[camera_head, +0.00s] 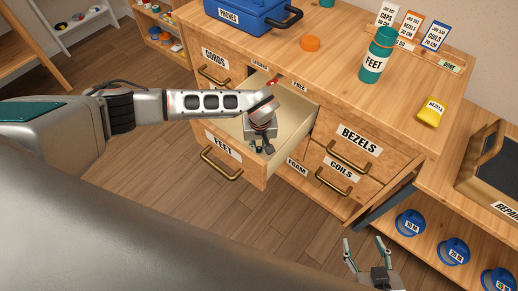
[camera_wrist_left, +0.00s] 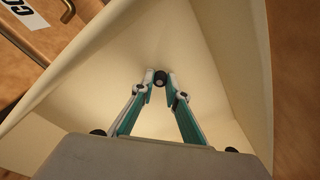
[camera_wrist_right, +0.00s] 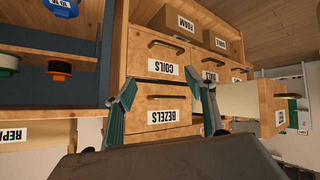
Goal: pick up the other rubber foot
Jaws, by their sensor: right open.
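A small dark rubber foot (camera_wrist_left: 160,80) shows between my left fingertips in the left wrist view. My left gripper (camera_head: 260,146) reaches down into the open drawer (camera_head: 299,120) labelled FEET. Its fingers (camera_wrist_left: 160,77) are close together, with the foot between their tips; they look shut on it, over the pale drawer floor. In the head view the foot is hidden by the gripper. A green bottle (camera_head: 377,60) labelled FEET stands upright on the cabinet top. My right gripper (camera_head: 365,250) is open and empty, low in front of the cabinet; it also shows in the right wrist view (camera_wrist_right: 165,95).
A blue PHONES case (camera_head: 250,17), job cards (camera_head: 410,26) and a yellow BEZELS packet (camera_head: 431,111) are on the top. Blue reels (camera_head: 409,222) sit on the right shelf. The drawer walls surround my left gripper.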

